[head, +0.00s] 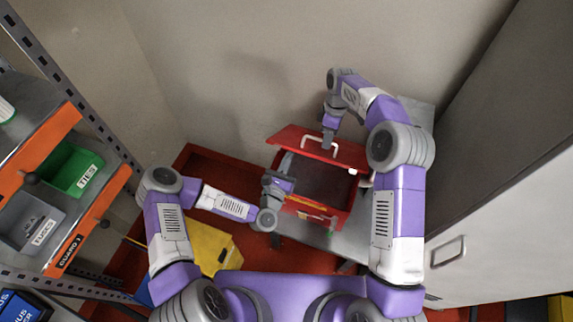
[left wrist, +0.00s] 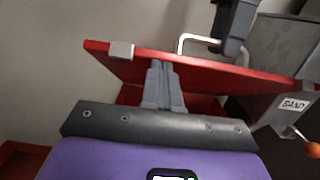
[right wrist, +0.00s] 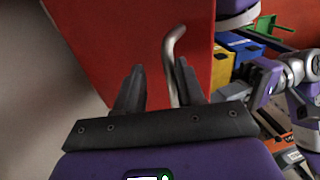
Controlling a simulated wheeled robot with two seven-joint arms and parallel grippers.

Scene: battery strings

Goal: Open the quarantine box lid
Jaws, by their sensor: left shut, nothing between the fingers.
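The red quarantine box (head: 310,213) stands in the middle of the head view with its lid (head: 290,138) raised, and its dark interior (head: 322,178) shows. The pale lid handle (head: 309,143) is on the lid's face; it also shows in the left wrist view (left wrist: 183,42). My right gripper (head: 328,141) is at the handle. In the right wrist view its fingers (right wrist: 158,82) are apart, with the handle (right wrist: 172,52) between them. My left gripper (head: 284,183) is at the box's left side; its fingers (left wrist: 160,80) are together and empty, in front of the lid (left wrist: 120,68).
A shelf rack with a green bin (head: 75,168) and a grey bin (head: 30,222) stands at the left. A yellow object (head: 205,245) lies left of the box. A grey cabinet (head: 500,200) is close on the right, and the wall is behind.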

